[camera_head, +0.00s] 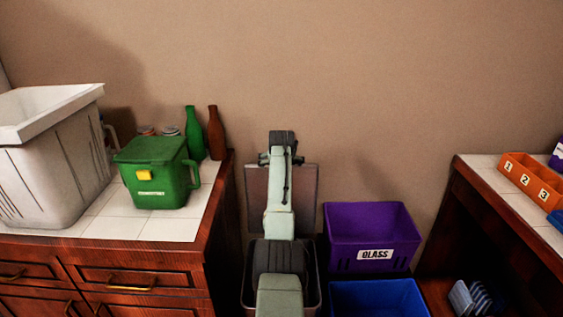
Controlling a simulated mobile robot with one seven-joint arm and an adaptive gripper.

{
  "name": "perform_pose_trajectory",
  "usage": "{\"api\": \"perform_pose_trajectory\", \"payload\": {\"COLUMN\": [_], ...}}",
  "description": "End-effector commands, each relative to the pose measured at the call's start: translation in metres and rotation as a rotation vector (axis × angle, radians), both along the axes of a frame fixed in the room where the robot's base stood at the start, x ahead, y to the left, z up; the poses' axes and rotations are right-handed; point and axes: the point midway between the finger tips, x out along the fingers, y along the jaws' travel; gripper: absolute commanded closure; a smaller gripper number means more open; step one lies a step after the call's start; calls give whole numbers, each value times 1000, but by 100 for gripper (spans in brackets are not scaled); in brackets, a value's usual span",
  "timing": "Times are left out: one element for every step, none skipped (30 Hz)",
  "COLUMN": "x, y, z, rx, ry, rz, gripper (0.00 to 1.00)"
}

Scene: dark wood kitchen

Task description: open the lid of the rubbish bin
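The rubbish bin (316,289) stands on the floor in the gap between the two counters, in the lower middle of the head view. My arm covers most of it. A grey-brown flat panel, which looks like its lid (306,190), stands about upright at the back of the bin, near the wall. My arm reaches over the bin and in front of this lid. My gripper (281,152) is at the lid's top edge, seen from behind. Its fingertips are hidden, so I cannot tell whether it touches the lid or is open or shut.
A purple crate (343,251) labelled GLASS and a blue crate (376,296) stand right of the bin. The left counter (150,228) holds a white container (60,165), a green lidded caddy (155,187) and bottles (216,135). Orange numbered trays (533,180) are on the right counter (482,170).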

Motion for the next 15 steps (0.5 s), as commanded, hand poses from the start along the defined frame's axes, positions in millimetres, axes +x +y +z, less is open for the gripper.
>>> {"api": "perform_pose_trajectory", "payload": {"x": [-1,-2,-5,-6,-9,-12,-15,-18,-22,-25,-29,-34,-38,-42,-47], "y": [0,0,0,0,0,0,0,0,0,0,0,0,0,0,0], "z": [2,4,6,7,10,13,15,18,22,26,30,35,38,41,47], "rx": [0,0,0,0,0,0,0,0,0,0,0,0,0,0,0], "ry": [-2,-3,-3,-3,-3,-5,-3,-4,-4,-4,-5,-5,-3,-3,-4], "rz": [0,0,0,0,0,0,0,0,0,0,0,0,0,0,0], "gripper": [0,0,0,0,0,0,0,0,0,0,0,0,0,0,0]}}
